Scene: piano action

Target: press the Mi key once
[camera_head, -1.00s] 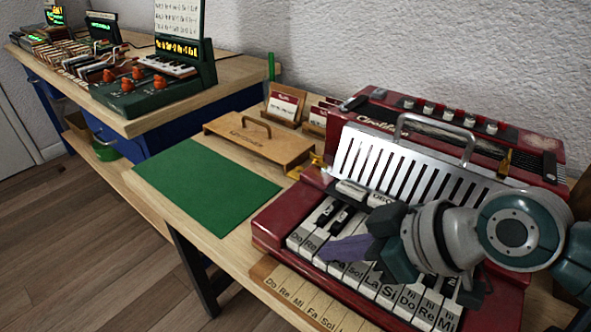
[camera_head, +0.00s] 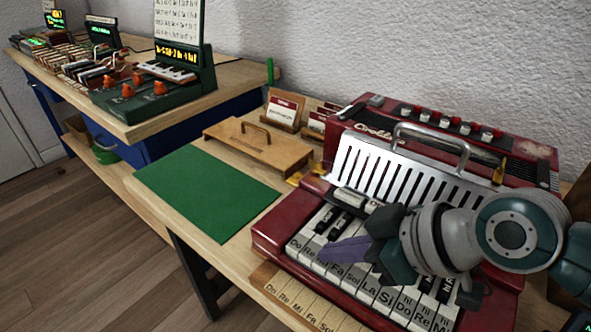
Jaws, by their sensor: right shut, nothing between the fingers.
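The red keyboard instrument (camera_head: 275,229) stands on the bench at the right, with a row of white keys labelled Do, Re, Mi and onward. The Mi key (camera_head: 321,265) is third from the left, and its label shows just below my fingertips. My right gripper (camera_head: 324,254) is shut and empty. Its purple fingers reach in from the right, and their tips lie over the Mi key. I cannot tell whether they touch it or whether the key is down. The gripper and wrist hide parts of the keys farther right. My left gripper is out of view.
A labelled paper strip (camera_head: 290,296) lies in front of the keys. A metal handle (camera_head: 432,137) rises behind the keys. A second bench with a green synthesizer (camera_head: 150,93) stands farther left.

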